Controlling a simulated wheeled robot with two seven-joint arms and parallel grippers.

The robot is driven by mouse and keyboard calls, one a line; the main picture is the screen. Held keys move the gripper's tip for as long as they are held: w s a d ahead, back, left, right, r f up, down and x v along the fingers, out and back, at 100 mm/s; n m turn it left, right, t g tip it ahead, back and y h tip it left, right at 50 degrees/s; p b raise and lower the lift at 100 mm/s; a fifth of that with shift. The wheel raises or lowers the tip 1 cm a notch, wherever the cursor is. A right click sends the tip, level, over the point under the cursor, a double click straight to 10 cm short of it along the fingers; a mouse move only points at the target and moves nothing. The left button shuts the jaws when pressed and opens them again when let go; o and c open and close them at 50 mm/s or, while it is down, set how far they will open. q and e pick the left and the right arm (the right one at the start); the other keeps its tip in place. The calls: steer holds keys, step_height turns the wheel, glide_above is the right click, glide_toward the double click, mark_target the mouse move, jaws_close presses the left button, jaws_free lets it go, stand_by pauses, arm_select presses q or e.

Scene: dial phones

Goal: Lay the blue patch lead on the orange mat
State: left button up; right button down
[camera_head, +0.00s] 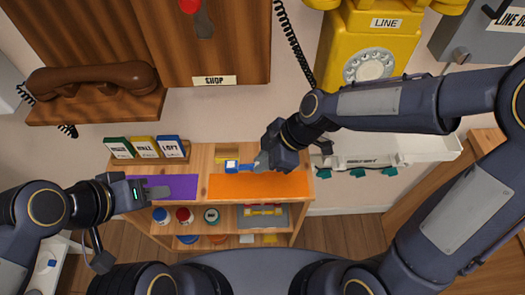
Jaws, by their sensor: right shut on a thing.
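The orange mat (262,187) lies on the wooden shelf top, right of the purple mat (180,184). My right gripper (258,165) is shut on a small blue and white piece (232,166), which looks like the blue patch lead. It is over or just behind the back left edge of the orange mat; I cannot tell whether it touches. The gripper hides part of it. My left gripper (158,192) is over the purple mat, with nothing seen in it. Its finger gap is not clear.
Several labelled cards (143,147) stand in a wooden rack at the back left. Jars (184,215) and a grey box (262,215) sit on the shelf below. A white tray (415,148) is on the right. A brown handset (92,79) and yellow phone (370,45) are on the wall.

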steer(key=shift+f+b, duration=2.65)
steer(key=shift+f, duration=1.8)
steer(key=shift+f+b, duration=0.9)
steer(key=shift+b, duration=0.15)
steer(key=c, duration=1.3)
jaws_free()
steer(key=shift+c, duration=0.2)
step_height(320, 180, up, 3)
steer(key=shift+r+p, duration=0.2)
steer(key=shift+p, duration=0.25)
steer(key=s+r+p, duration=0.1)
steer(key=s+r, duration=0.8)
steer(key=s, duration=0.5)
steer(key=shift+a+r+p, duration=0.2)
steer(key=shift+r+p, duration=0.1)
